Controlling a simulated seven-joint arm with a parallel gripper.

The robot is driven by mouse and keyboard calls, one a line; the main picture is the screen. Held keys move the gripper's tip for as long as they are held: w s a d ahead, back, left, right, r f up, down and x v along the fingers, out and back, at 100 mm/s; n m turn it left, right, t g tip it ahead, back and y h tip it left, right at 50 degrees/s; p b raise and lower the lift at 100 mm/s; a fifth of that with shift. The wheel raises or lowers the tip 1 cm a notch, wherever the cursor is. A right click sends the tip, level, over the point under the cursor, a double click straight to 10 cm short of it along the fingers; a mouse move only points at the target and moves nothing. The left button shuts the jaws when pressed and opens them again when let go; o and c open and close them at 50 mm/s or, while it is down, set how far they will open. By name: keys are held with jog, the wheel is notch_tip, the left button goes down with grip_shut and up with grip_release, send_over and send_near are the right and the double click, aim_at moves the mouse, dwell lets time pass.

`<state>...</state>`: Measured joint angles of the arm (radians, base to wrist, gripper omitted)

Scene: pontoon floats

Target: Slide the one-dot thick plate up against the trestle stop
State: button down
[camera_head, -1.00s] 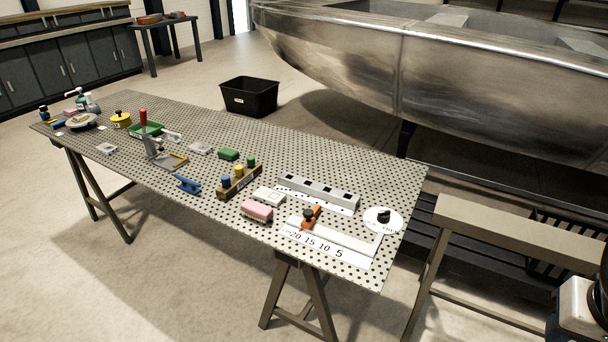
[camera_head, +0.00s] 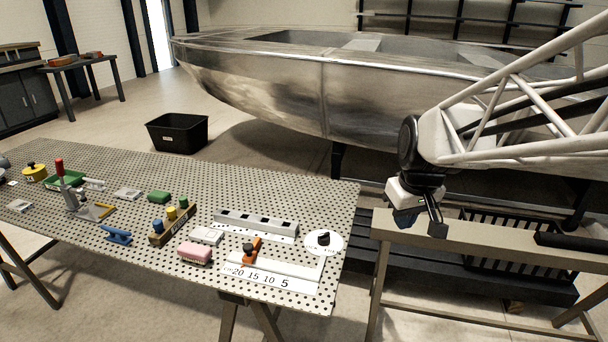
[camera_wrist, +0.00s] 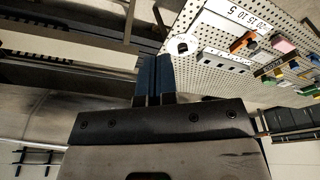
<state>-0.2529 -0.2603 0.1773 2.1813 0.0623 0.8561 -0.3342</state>
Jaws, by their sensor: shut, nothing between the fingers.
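My gripper (camera_head: 434,218) hangs over the left part of the trestle's beige top beam (camera_head: 480,235) at the right of the head view. In the wrist view its two dark blue fingers (camera_wrist: 153,75) are together with nothing between them. A flat dark bar (camera_head: 576,243) lies along the right end of the trestle beam. I cannot tell whether it is the stop. I cannot make out a plate marked with one dot in either view.
A perforated table (camera_head: 110,165) to the left holds a pink block (camera_head: 194,253), a ruled square (camera_head: 262,279), an orange clamp (camera_head: 253,250) and a round white dial (camera_head: 322,242). A metal boat hull (camera_head: 280,90) stands behind. A black bin (camera_head: 177,133) is on the floor.

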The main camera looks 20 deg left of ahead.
jog(key=w+a+f+n, duration=0.25)
jog(key=w+a, duration=0.25)
jog(key=a, duration=0.3)
jog(key=w+a+f+n+g, duration=0.1)
jog(key=w+a+f, duration=0.3)
jog(key=a, duration=0.3)
jog(key=w+a+f+n, duration=0.25)
jog(key=w+a, duration=0.25)
jog(key=a, duration=0.3)
jog(key=a+f+n, duration=0.1)
jog(key=a+f, duration=0.5)
jog(key=a, duration=0.2)
jog(key=w+a+f+n, duration=0.1)
jog(key=a+f+n, duration=0.1)
jog(key=a+f, duration=0.5)
jog(key=a+f+n+g+y, duration=0.1)
jog(key=a+f+n, duration=0.1)
jog(key=a+f, duration=0.4)
jog(key=shift+w+a+f, duration=0.1)
jog(key=shift+w+a, duration=0.1)
jog(key=shift+a, duration=1)
jog(key=shift+w+a+f, duration=0.1)
jog(key=shift+w+a, duration=0.05)
jog(key=shift+a, duration=1.05)
jog(key=shift+a+f+n, duration=0.25)
jog(key=shift+a+n, duration=0.05)
jog(key=shift+a, duration=0.1)
